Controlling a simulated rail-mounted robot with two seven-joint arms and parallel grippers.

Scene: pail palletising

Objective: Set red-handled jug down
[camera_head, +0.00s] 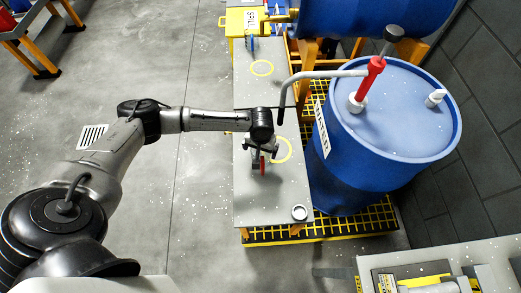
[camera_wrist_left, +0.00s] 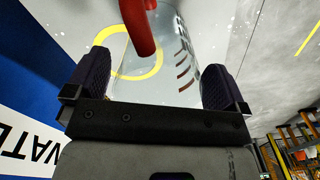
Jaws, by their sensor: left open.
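The red-handled jug has a clear body with dark graduation marks (camera_wrist_left: 178,50) and a red handle (camera_wrist_left: 140,28). In the head view its red handle (camera_head: 263,165) shows just below my left gripper (camera_head: 263,151), over the grey bench (camera_head: 262,195); my gripper hides most of the body. A yellow ring (camera_head: 284,150) marked on the bench lies beside it and shows partly behind the jug in the wrist view (camera_wrist_left: 130,76). My left gripper is open, its two dark pads on either side of the jug. I cannot tell whether they touch it. My right gripper is not in view.
A blue drum (camera_head: 345,165) with a red-handled pump (camera_head: 370,78) stands right of the bench, its spout (camera_head: 310,76) reaching over the bench. A second yellow ring (camera_head: 262,68) and a blue-handled item (camera_head: 251,42) are farther back. A small round piece (camera_head: 299,212) lies at the near end.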

